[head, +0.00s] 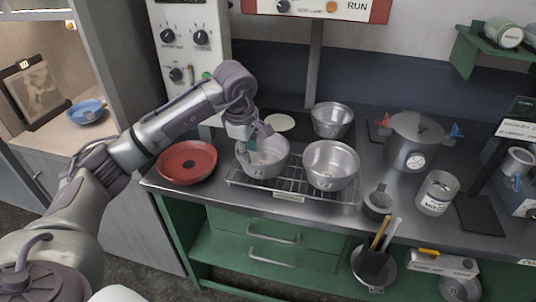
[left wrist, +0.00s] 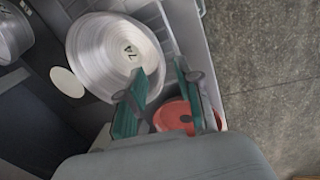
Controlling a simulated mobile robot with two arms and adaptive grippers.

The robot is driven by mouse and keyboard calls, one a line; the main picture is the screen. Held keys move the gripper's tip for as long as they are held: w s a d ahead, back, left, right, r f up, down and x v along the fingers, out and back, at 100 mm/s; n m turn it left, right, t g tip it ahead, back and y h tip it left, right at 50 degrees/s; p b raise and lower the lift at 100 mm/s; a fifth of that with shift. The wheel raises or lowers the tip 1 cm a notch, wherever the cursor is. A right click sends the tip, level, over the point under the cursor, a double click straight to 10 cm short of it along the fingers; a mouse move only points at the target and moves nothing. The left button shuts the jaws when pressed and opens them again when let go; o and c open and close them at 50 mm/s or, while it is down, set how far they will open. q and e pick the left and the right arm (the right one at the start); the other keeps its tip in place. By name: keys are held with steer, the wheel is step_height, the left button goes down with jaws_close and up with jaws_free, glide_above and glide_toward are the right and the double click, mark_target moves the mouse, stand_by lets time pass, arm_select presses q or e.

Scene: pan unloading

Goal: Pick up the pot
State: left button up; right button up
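A round silver metal pot (head: 263,160) stands on a wire rack on the counter; it also fills the upper left of the left wrist view (left wrist: 108,52), with a dark number inside. My left gripper (head: 250,145) is at its left rim, pointing down. In the left wrist view the two green fingers (left wrist: 162,70) are apart, one over the pot's inside and one beyond its rim. Whether either touches the wall I cannot tell. A lidded pot (head: 410,150) with a red and a blue handle stands farther right. My right gripper is not in view.
A second silver pot (head: 331,164) shares the rack (head: 290,190), close on the right. A third (head: 332,120) stands behind. A red pan (head: 187,161) lies left of the gripper. A labelled canister (head: 437,193) and small dark pot (head: 378,203) stand right.

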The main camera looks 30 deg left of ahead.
mark_target(252, 164)
arm_select(q)
steer(key=p+x, duration=0.2)
steer(key=x, duration=0.4)
steer(key=shift+w+f, duration=0.1)
steer(key=shift+f, duration=0.05)
steer(key=p+x, duration=0.1)
steer(key=x, duration=0.2)
steer(key=shift+f, duration=0.25)
steer(key=shift+w+f, duration=0.1)
steer(key=shift+f, duration=0.1)
jaws_close()
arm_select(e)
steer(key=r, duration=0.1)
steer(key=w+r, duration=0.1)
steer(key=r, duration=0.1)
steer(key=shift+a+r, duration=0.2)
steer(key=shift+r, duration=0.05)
